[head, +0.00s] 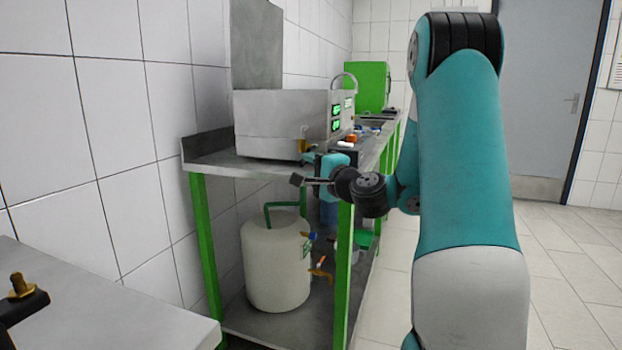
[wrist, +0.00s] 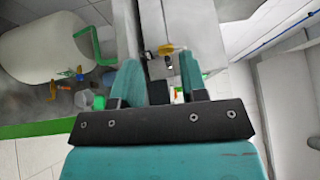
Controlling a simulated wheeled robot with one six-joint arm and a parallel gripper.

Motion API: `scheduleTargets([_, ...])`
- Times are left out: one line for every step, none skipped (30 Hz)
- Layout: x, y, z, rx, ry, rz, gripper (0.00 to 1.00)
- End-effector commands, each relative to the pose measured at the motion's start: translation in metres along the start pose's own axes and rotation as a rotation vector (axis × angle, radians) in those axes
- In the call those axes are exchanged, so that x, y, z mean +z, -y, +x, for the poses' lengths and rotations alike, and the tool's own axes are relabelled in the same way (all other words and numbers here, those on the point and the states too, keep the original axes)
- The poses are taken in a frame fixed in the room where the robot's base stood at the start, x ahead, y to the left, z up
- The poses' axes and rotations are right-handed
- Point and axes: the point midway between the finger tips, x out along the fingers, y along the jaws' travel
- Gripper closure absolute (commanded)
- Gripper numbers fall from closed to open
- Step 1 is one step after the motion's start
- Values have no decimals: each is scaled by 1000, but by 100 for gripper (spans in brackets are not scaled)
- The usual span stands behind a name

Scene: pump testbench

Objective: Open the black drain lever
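A brass drain tap (head: 304,143) sits low on the front of the grey metal bath. In the wrist view the brass tap (wrist: 167,49) lies just beyond my fingertips, with small dark parts beside it. One of these, a black piece (wrist: 148,55), may be the drain lever; it is too small to be sure. My gripper (wrist: 160,68) is open and empty, its two teal fingers apart on either side of the line to the tap. In the head view my gripper (head: 312,158) is just below and right of the tap, and the lever cannot be made out.
The steel bench (head: 215,162) on green legs carries the bath (head: 275,125). A white canister (head: 275,262) with a green handle stands on the lower shelf. A green box (head: 367,85) is farther back. Floor on the right is clear.

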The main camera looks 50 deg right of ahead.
Motion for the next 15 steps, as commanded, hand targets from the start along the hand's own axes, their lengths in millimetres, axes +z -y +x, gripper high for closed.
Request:
scheduleTargets([-29,-14,-7,-27,-82,43,60])
scheduleTargets([-41,-16,-10,-42,-119,63,60])
scheduleTargets([-54,-17,-14,-58,-158,84,60])
scheduleTargets([-61,-17,-16,-68,-180,97,60])
scheduleTargets([-66,-17,-17,-75,-195,106,60])
scheduleTargets([-71,-16,-17,-81,-210,113,60])
scheduleTargets([-74,-15,-16,-83,-215,116,60])
scheduleTargets([-75,-13,-13,-85,-217,117,60])
scheduleTargets([-76,-12,-9,-86,-217,118,60])
scheduleTargets([-77,-10,-4,-85,-217,116,60])
scheduleTargets([-77,-9,1,-85,-215,116,60])
scheduleTargets([-78,-8,9,-86,-213,114,60])
scheduleTargets([-80,-7,15,-85,-214,115,60])
scheduleTargets([-81,-6,21,-85,-213,114,60])
scheduleTargets([-83,-5,30,-84,-213,113,60])
